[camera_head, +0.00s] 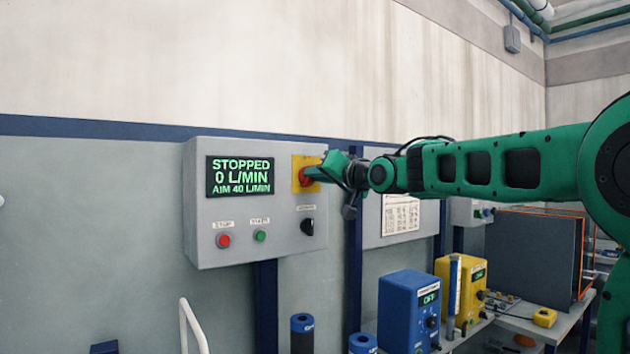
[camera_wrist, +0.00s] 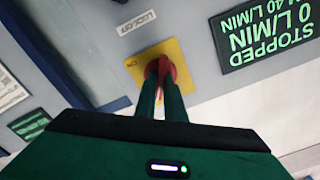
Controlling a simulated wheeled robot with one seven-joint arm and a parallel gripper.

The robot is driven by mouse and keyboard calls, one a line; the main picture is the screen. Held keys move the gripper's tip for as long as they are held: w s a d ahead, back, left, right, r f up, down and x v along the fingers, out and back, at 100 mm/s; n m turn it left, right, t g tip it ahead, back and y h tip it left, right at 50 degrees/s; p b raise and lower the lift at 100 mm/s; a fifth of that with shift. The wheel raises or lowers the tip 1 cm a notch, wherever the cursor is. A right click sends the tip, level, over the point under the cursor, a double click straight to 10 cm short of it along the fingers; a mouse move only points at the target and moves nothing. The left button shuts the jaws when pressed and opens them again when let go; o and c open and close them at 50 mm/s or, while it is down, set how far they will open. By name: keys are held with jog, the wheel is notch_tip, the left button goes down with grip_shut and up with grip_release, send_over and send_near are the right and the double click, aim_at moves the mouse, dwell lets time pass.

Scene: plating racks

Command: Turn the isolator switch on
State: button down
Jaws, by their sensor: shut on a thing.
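The isolator switch is a red handle (camera_wrist: 160,69) on a yellow plate (camera_wrist: 182,68), at the right of a grey control box (camera_head: 215,255). In the head view the yellow plate (camera_head: 306,162) shows beside the display, partly covered by my gripper. My gripper (camera_head: 312,174) reaches in from the right and is shut on the red handle. In the wrist view its two green fingers (camera_wrist: 161,88) meet the handle from below. The display (camera_head: 240,177) reads "STOPPED, 0 L/MIN, AIM 40 L/MIN". The fingers hide part of the handle, so I cannot tell its exact angle.
Below the display are a red button (camera_head: 223,241), a green button (camera_head: 260,236) and a black knob (camera_head: 307,227). A blue unit (camera_head: 405,310) and a yellow unit (camera_head: 455,270) stand at lower right. A white curved rail (camera_head: 194,325) rises at the front.

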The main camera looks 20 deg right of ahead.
jog(key=m, duration=0.7)
jog(key=d+m, duration=0.1)
jog(key=m, duration=0.3)
jog(key=shift+w+f, duration=0.1)
jog(key=shift+f, duration=0.3)
jog(key=shift+m, duration=0.4)
jog(key=c, duration=1.8)
grip_release()
jog(key=shift+c, duration=0.2)
jog(key=shift+a, duration=0.1)
jog(key=v, duration=1)
jog(key=shift+s, duration=0.35)
